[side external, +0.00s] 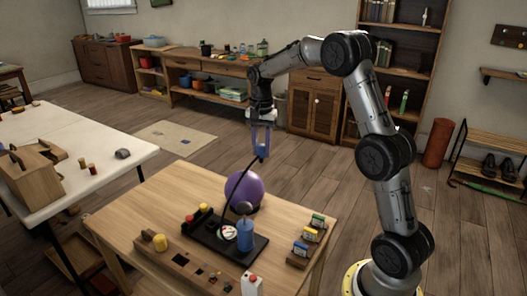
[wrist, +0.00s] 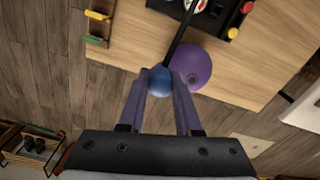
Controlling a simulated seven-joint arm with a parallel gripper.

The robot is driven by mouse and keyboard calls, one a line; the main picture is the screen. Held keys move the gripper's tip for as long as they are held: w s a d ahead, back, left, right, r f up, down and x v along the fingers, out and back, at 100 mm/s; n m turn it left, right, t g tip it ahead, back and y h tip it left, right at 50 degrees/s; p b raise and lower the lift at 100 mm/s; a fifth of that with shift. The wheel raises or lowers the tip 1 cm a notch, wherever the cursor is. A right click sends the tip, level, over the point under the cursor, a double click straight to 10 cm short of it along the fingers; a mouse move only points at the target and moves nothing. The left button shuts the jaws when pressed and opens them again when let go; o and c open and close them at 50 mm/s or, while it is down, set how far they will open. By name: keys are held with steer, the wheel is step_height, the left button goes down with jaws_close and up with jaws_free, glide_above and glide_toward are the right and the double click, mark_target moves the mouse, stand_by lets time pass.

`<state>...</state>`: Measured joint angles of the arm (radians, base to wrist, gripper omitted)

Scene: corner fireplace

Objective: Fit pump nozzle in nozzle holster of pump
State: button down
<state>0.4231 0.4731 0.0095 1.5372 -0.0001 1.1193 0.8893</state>
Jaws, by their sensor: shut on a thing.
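My gripper (side external: 262,150) is raised above the far part of the wooden table, its fingers pointing down. In the wrist view its fingers (wrist: 161,90) are shut on a rounded blue piece (wrist: 161,76), apparently the pump nozzle. A thin black hose or rod (side external: 238,184) runs from it down to the pump. The pump has a black base (side external: 205,237), a blue upright cylinder (side external: 245,237) and a round white dial (side external: 229,232). The held piece is well above the pump and apart from it. I cannot make out the nozzle holster.
A purple ball (side external: 244,187) sits behind the pump; it also shows beside the fingertips in the wrist view (wrist: 191,68). A wooden rack (side external: 303,257) with small coloured items stands at right. A wooden strip (side external: 180,262) with a yellow knob lies in front.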

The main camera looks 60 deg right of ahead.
steer(key=w+a+f, duration=1.2)
steer(key=f, duration=0.2)
steer(key=shift+a+f+n, duration=0.25)
steer(key=shift+f+n, duration=0.05)
steer(key=shift+f, duration=0.15)
steer(key=shift+f, duration=3.1)
steer(key=shift+f, duration=1.45)
steer(key=c, duration=0.5)
jaws_free()
